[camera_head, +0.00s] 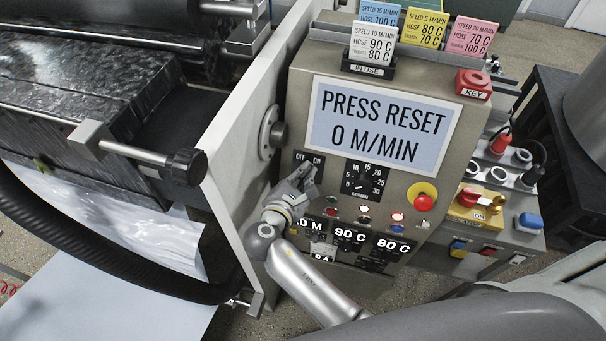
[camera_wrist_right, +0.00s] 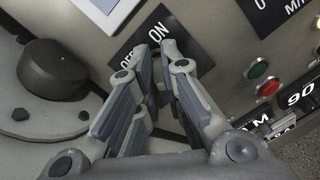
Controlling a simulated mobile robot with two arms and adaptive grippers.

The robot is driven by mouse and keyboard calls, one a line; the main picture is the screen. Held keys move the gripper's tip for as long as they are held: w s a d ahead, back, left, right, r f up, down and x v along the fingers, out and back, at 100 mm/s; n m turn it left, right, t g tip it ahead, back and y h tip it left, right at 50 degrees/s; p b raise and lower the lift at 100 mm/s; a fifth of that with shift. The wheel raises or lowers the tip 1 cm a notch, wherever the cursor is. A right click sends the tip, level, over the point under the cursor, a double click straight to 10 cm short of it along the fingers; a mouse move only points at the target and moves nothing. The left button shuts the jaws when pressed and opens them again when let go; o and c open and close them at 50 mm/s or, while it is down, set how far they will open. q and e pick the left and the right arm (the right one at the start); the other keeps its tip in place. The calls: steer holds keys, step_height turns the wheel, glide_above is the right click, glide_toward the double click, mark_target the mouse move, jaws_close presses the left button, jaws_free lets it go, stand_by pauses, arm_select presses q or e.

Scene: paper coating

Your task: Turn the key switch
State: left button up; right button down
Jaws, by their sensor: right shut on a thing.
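The key switch's black plate (camera_head: 318,157), marked OFF and ON, is on the control panel left of the speed dial (camera_head: 364,181). My right gripper (camera_head: 305,176) is at this plate, its fingers shut on the key. The fingers hide the key and most of the switch in the head view. In the right wrist view, the gripper (camera_wrist_right: 160,50) has its fingertips against the plate (camera_wrist_right: 135,38), close beside the OFF and ON lettering; the key is hidden between them. My left gripper is not in view.
The panel's display (camera_head: 382,123) reads PRESS RESET, 0 M/MIN. A red and yellow emergency button (camera_head: 422,198) and lit lamps are right of my gripper. A pale side plate (camera_head: 235,165) with a round knob stands close on the left. A red KEY holder (camera_head: 474,83) sits on top right.

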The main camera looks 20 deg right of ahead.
stand_by(0.3)
steer(key=c, duration=1.6)
jaws_free()
steer(key=shift+o, duration=0.2)
